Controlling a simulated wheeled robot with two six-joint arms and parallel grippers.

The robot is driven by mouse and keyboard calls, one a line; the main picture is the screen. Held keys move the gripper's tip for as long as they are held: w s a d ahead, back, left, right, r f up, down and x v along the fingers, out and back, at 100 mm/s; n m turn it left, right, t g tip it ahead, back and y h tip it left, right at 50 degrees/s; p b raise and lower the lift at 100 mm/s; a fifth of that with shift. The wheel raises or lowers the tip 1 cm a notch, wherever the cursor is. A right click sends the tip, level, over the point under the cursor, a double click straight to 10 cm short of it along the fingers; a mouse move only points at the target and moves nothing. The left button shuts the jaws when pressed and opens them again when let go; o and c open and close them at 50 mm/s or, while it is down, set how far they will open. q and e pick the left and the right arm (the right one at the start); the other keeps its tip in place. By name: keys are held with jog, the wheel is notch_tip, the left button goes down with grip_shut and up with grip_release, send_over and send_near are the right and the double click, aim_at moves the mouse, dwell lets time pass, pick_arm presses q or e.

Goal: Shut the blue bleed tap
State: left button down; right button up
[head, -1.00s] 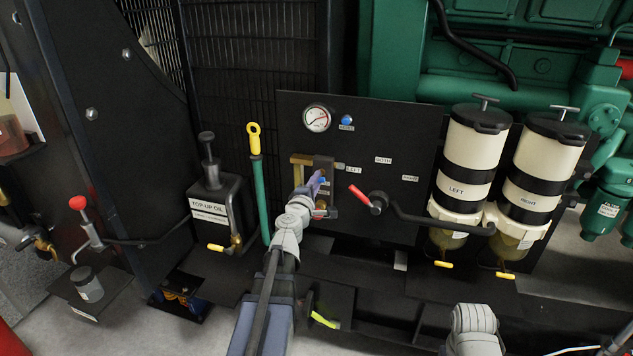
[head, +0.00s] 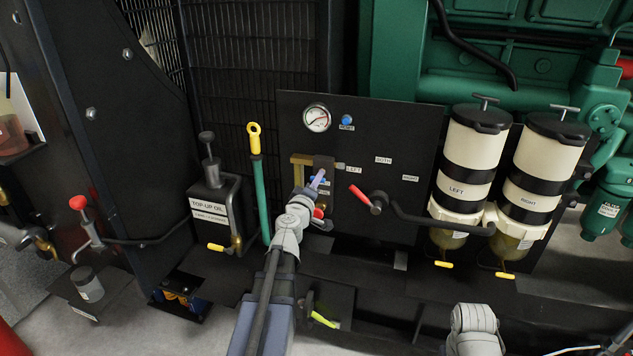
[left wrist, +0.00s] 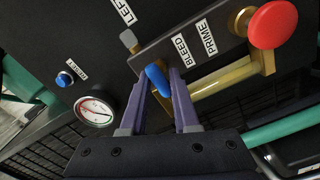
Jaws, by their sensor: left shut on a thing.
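The blue bleed tap (left wrist: 157,80) shows in the left wrist view as a small blue lever at the BLEED label, on a dark block on the black panel. My left gripper (left wrist: 163,75) has its purple fingers closed on either side of this lever. In the head view my left gripper (head: 318,181) is at the block, and its wrist and fingers hide most of the tap. My right gripper is out of view.
A red knob (left wrist: 272,24) sits by the PRIME label close to the tap, with a brass pipe (left wrist: 222,80) beside it. A gauge (head: 317,118) and blue reset button (head: 347,119) are above. A red-handled lever (head: 360,193) is to the right.

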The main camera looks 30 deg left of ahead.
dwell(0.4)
pick_arm(q)
jog(key=c, duration=0.8)
grip_release()
jog(key=v, duration=0.7)
jog(key=shift+s+d, duration=0.15)
jog(key=shift+s, duration=0.2)
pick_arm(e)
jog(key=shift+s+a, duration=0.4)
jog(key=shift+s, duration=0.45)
